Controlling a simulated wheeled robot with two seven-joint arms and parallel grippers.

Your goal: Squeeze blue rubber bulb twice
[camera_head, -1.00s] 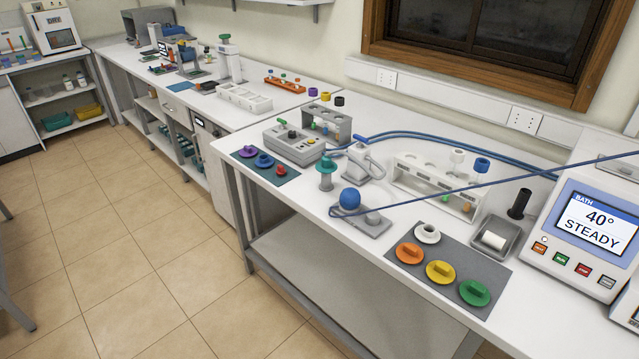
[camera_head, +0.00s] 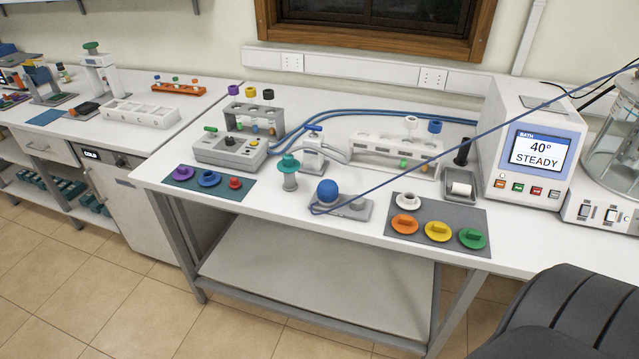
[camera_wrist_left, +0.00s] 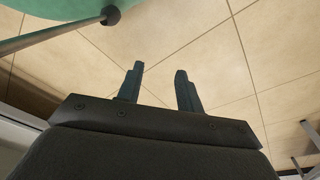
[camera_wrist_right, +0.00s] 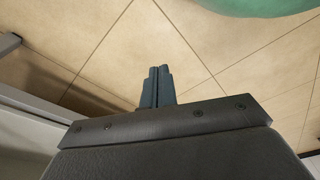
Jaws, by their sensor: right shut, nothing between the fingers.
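The blue rubber bulb (camera_head: 327,190) stands on a small grey base plate (camera_head: 355,213) near the front edge of the white bench. A thin blue tube runs from beside it up to the right. No gripper is near the bulb, and neither gripper shows in the head view. In the left wrist view my left gripper (camera_wrist_left: 158,82) is open and empty above the tiled floor. In the right wrist view my right gripper (camera_wrist_right: 157,88) is shut with nothing in it, also above the floor.
Right of the bulb, a grey mat (camera_head: 437,245) holds orange, yellow, green and white caps. A teal-topped stopper (camera_head: 289,172) stands to its left. A white rack (camera_head: 392,158) and a bath unit (camera_head: 535,140) stand behind. A dark rounded shape (camera_head: 570,315) fills the lower right corner.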

